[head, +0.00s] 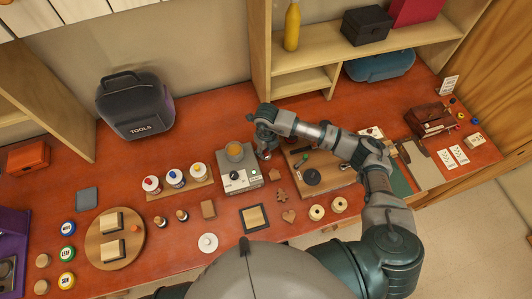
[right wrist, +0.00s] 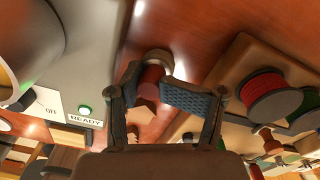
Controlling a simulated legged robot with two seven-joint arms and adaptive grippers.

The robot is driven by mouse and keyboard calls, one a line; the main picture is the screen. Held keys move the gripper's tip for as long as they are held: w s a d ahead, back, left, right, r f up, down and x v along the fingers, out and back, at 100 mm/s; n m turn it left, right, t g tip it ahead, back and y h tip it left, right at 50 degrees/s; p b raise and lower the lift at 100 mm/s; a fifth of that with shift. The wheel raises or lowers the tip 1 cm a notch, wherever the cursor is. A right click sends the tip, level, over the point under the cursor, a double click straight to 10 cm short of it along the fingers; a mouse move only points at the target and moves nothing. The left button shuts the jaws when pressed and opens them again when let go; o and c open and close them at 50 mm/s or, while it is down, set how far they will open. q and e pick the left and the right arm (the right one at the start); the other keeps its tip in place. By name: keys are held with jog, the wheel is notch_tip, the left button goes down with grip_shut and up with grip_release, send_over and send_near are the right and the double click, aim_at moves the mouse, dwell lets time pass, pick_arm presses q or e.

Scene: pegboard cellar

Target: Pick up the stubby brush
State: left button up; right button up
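A short upright piece with a pale round top and a reddish-brown body, seemingly the stubby brush (right wrist: 156,60), stands on the red bench top in the right wrist view. My right gripper (right wrist: 150,88) has its two fingers apart, one at each side of this piece. I cannot tell whether the pads touch it. In the head view my right gripper (head: 265,146) points down just right of the grey machine and hides most of the piece. My left gripper is not in view.
The grey machine (head: 238,182) with an amber cup stands close to the left of my right gripper. A wooden board (head: 330,178) with a dark red spool (right wrist: 272,92) lies close on the right. Wooden shapes lie in front, and shelves stand behind.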

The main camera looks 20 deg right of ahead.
aim_at(266, 152)
jog(key=shift+c, duration=1)
jog(key=shift+a+r, duration=0.15)
jog(key=shift+a, duration=0.25)
jog(key=shift+c, duration=0.7)
jog(key=shift+r, duration=0.5)
grip_shut()
jog(key=shift+s+d+r+b, duration=0.1)
jog(key=shift+s+r+b, duration=0.15)
jog(key=shift+r, duration=0.4)
jog(key=shift+s+d+r+b, duration=0.15)
jog(key=shift+r+b, duration=0.2)
jog(key=shift+r, duration=0.25)
jog(key=s, duration=0.5)
jog(key=s+r+b, duration=0.1)
jog(key=s, duration=0.4)
jog(key=s+b, duration=0.1)
jog(key=s, duration=0.4)
jog(key=shift+s+d+r, duration=0.1)
jog(key=shift+d+r, duration=0.1)
jog(key=shift+r, duration=0.1)
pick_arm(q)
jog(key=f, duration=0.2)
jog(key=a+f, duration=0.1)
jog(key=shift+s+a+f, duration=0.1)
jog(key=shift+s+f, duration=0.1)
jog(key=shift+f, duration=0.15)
